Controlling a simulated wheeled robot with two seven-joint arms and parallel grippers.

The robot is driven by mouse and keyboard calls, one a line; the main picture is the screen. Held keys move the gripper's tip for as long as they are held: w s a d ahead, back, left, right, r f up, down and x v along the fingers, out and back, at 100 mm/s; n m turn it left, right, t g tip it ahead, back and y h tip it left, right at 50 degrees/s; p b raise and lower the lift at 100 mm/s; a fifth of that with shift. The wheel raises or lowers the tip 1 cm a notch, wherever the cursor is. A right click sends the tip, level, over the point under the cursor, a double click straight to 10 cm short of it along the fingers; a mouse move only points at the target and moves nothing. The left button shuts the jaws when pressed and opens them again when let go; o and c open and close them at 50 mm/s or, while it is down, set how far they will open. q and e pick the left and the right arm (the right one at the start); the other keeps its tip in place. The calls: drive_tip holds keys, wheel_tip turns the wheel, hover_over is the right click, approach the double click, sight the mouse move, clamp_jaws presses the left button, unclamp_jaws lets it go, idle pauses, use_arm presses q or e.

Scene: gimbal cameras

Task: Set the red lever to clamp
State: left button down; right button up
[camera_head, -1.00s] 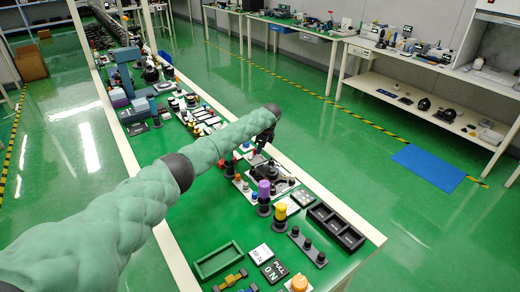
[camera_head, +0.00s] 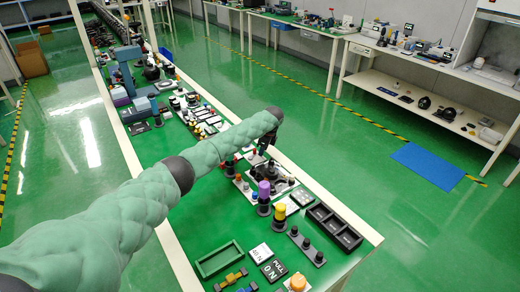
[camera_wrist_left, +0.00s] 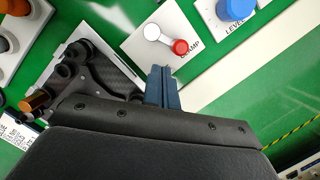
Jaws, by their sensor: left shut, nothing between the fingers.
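In the left wrist view the red lever (camera_wrist_left: 180,47) is a short white arm with a round red knob at its right end. It pivots on a white plate with the word CLAMP printed beside the knob. My left gripper (camera_wrist_left: 163,70) is shut and empty, its dark blue fingertips below and left of the knob, apart from it in the picture. In the head view my left gripper (camera_head: 262,150) is over the bench, small and partly hidden by its arm. The lever cannot be made out there. My right gripper is out of view.
A black device on a light plate (camera_wrist_left: 85,80) lies left of the fingers. A blue knob on a LEVEL plate (camera_wrist_left: 238,12) is at upper right. In the head view, a purple-topped post (camera_head: 264,190) and black tray (camera_head: 335,227) stand nearer on the bench.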

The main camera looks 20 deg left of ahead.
use_arm(q)
drive_tip(key=d, duration=0.2)
drive_tip(key=shift+s+d+r+p, duration=0.1)
drive_tip(key=shift+d+r+p, duration=0.05)
drive_tip(key=shift+d+p, duration=0.2)
drive_tip(key=b+v, duration=0.3)
drive_tip(key=v, duration=0.6)
drive_tip(key=shift+r, duration=0.35)
drive_tip(key=shift+r, duration=0.1)
